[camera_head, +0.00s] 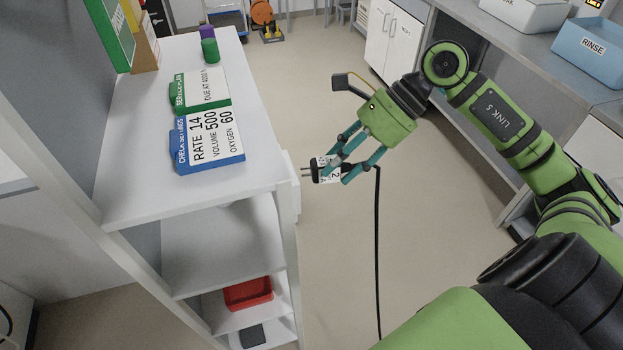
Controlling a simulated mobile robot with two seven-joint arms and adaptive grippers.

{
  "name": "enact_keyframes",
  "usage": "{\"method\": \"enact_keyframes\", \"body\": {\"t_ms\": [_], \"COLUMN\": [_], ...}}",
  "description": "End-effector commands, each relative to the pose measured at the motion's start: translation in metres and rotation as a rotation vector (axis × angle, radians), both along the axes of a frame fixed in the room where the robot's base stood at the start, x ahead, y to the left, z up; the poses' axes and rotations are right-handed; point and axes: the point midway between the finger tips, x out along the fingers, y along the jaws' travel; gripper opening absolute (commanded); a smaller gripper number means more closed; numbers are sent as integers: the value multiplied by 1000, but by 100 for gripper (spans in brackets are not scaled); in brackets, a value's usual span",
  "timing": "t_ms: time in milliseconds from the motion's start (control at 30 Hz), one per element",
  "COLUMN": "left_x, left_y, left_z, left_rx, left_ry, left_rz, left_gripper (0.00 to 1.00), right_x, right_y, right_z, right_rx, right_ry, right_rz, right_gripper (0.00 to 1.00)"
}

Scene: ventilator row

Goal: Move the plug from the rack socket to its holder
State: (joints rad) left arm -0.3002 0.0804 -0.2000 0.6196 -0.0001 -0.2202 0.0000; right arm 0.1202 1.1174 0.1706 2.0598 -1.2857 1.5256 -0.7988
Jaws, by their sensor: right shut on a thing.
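The black plug (317,169) has a white label and two metal prongs that point left. My right gripper (338,167) is shut on the plug, with teal fingers on either side of it. A black cord (377,240) hangs down beside the gripper. A white plate (291,186) on the right edge of the shelf rack may be the socket; its face is turned away. The prongs are just right of this plate, with a small gap seen in this view. I cannot make out the plug's holder. My left gripper is out of view.
The rack's top shelf (135,200) carries a blue settings card block (209,151), a green-edged card (203,91) and a green cylinder (210,50). A red tray (248,293) sits on a lower shelf. A counter with a blue RINSE bin (592,55) stands right. Open floor lies between.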

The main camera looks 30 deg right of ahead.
Motion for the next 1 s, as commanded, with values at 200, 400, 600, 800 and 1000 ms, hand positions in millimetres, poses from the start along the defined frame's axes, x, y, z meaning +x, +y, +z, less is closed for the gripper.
{"method": "enact_keyframes", "body": {"t_ms": [200, 400, 600, 800, 1000], "left_x": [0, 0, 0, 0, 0], "left_y": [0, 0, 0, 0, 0], "left_z": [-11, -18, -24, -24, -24], "left_rx": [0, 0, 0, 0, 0], "left_ry": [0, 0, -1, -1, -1], "left_rz": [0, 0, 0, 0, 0], "left_gripper": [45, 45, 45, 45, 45], "right_x": [-2, -4, -6, -6, -6], "right_y": [-9, -17, -23, -24, -23], "right_z": [-2, -2, -1, 0, -3], "right_rx": [0, 0, 0, 0, 1], "right_ry": [2, 1, 1, 1, 2], "right_rz": [-2, -1, 1, 1, -2], "right_gripper": [0, 0, 0, 0, 0]}}
